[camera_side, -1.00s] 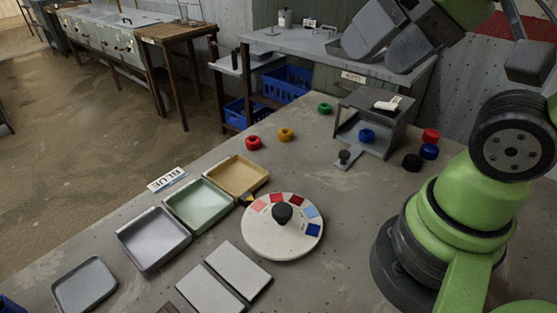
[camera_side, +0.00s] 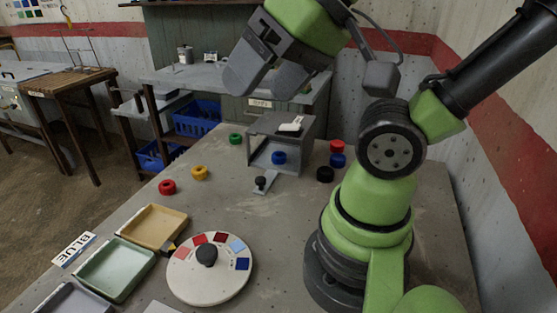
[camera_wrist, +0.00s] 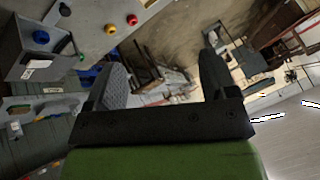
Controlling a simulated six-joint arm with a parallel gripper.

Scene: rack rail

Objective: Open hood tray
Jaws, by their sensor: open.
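The grey hood (camera_side: 283,126) stands on the table, its front open. A blue puck (camera_side: 279,157) sits in its opening. A flat grey strip with a dark knob (camera_side: 261,182), apparently the tray's handle end, sticks out at the front. My gripper (camera_side: 252,78) is above and left of the hood, open and clear of it. In the wrist view my gripper (camera_wrist: 163,78) has its fingers apart with nothing between them. The hood (camera_wrist: 28,50), blue puck (camera_wrist: 41,37) and knob (camera_wrist: 64,9) show at upper left there. The tray's inner part is hidden.
A white item (camera_side: 291,127) lies on the hood. Red (camera_side: 337,146), blue (camera_side: 338,160) and black (camera_side: 325,174) pucks are right of it; green (camera_side: 235,139), yellow (camera_side: 199,173) and red (camera_side: 167,187) ones left. A round dial (camera_side: 210,268) and shallow bins (camera_side: 153,227) stand in front.

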